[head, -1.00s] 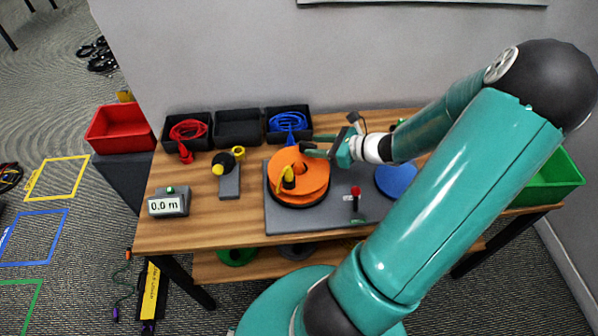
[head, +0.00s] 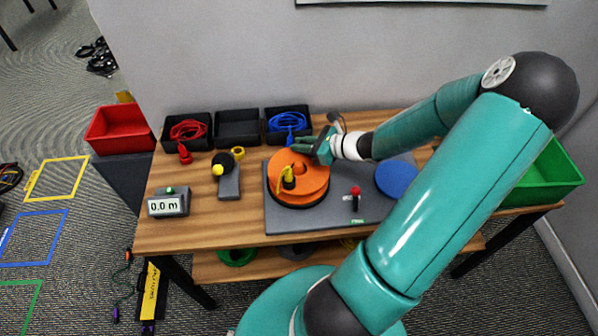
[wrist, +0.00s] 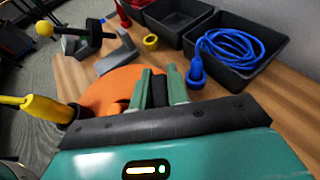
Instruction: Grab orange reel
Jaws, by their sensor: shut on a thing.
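The orange reel (head: 313,188) lies on a grey base plate (head: 378,212) on the table. A yellow plug with a dark collar (head: 289,180) stands up from its top. My gripper (head: 298,143) is at the reel's far edge, coming in from the right. In the wrist view, its two green fingers (wrist: 159,88) are close together with something dark between them, against the orange reel (wrist: 108,88). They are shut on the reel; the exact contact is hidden. The yellow plug (wrist: 35,107) shows at the left of that view.
Three black bins stand at the back; the right one holds a blue cable (head: 288,121), whose blue plug (wrist: 195,72) is beside my fingers. A blue disc (head: 396,179) and red-topped lever (head: 355,192) are right of the reel. A meter (head: 168,203) stands left.

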